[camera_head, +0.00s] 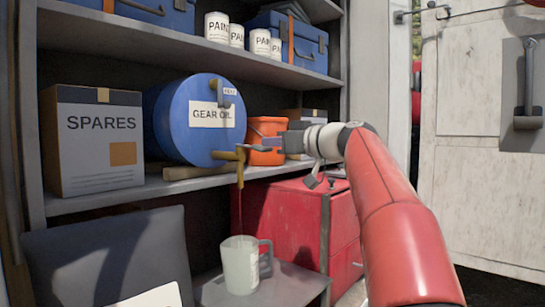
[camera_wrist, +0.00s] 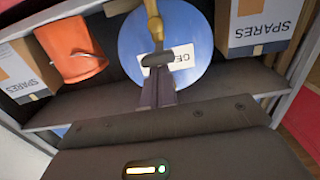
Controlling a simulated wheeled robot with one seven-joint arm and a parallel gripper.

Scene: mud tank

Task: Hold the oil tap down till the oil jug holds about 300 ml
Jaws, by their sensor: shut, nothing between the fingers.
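The blue gear oil drum (camera_head: 190,118) lies on its side on the middle shelf. It also shows in the wrist view (camera_wrist: 192,42), upside down. Its brass tap (camera_head: 240,168) juts out over the shelf edge, and a thin dark stream of oil (camera_head: 240,208) runs from it. The pale oil jug (camera_head: 239,268), with a handle on its right, stands upright under the stream. I cannot read its oil level. My gripper (camera_head: 250,147) is shut and empty, its fingertips at the tap's lever. In the wrist view the fingertips (camera_wrist: 157,64) overlap the tap (camera_wrist: 154,26).
A SPARES box (camera_head: 95,150) stands left of the drum and an orange bucket (camera_head: 266,155) right of it. The jug stands on a grey platform (camera_head: 292,288) beside a red cabinet (camera_head: 285,220). Paint tins (camera_head: 217,27) and blue toolboxes (camera_head: 290,40) fill the upper shelf.

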